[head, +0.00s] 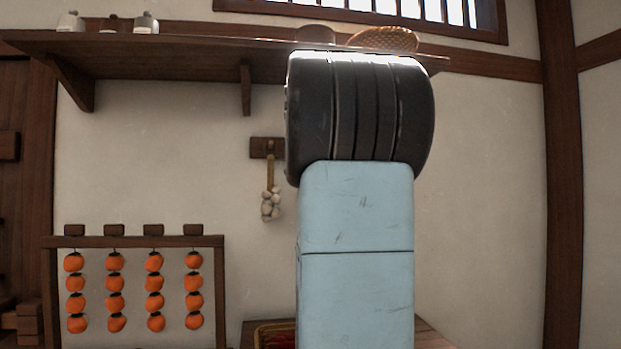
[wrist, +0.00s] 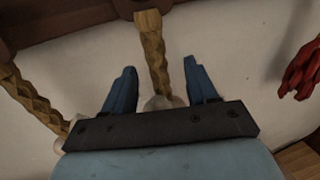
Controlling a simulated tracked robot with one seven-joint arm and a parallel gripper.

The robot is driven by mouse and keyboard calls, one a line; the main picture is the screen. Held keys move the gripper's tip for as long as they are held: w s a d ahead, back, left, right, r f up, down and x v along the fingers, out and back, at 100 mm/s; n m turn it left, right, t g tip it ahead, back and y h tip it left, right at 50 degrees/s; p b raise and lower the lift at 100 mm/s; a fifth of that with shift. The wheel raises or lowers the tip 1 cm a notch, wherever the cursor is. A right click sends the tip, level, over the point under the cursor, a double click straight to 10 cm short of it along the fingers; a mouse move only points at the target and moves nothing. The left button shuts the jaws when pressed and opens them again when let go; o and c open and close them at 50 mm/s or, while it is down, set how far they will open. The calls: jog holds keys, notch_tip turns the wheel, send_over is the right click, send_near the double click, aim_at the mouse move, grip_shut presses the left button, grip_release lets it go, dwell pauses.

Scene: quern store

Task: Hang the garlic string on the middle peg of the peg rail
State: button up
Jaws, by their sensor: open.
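The peg rail (wrist: 85,12) crosses the top of the wrist view; its left end also shows in the head view (head: 259,146). A braided garlic string (wrist: 151,55) hangs down from the middle of the rail in the wrist view, with a pale bulb (wrist: 160,102) partly hidden behind my gripper's dark bar. The peg under its top loop cannot be made out. My gripper (wrist: 159,66) is open, one blue finger on each side of this braid, with gaps between. In the head view my arm hides this string and my gripper.
Another garlic string (head: 270,203) hangs at the rail's left end, also in the wrist view (wrist: 30,95). Red hanging peppers (wrist: 302,70) are at the right. A shelf (head: 170,62) juts out above. A rack of persimmon strings (head: 135,241) stands at the left. A red-filled tray (head: 274,337) sits below.

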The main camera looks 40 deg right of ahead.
jog(key=v, duration=1.2)
jog(key=shift+s+a, duration=0.2)
jog(key=shift+s, duration=0.05)
jog(key=s+a+f+m+g+y, duration=0.2)
jog(key=s+a+f+m+y, duration=0.2)
jog(key=a+f+m, duration=0.5)
jog(key=s+a+f+m+g+y, duration=0.2)
jog(key=s+a+f+m+y, duration=0.2)
jog(key=s+a+f+m, duration=0.4)
jog(key=s+a+f+m+g+y, duration=0.2)
jog(key=s+a+f+m+y, duration=0.3)
jog(key=a+f, duration=0.7)
jog(key=s+a+m, duration=0.2)
jog(key=a+m, duration=0.2)
jog(key=shift+f+m+g, duration=0.15)
jog(key=shift+m+g, duration=0.15)
jog(key=shift+s, duration=0.15)
dwell(0.8)
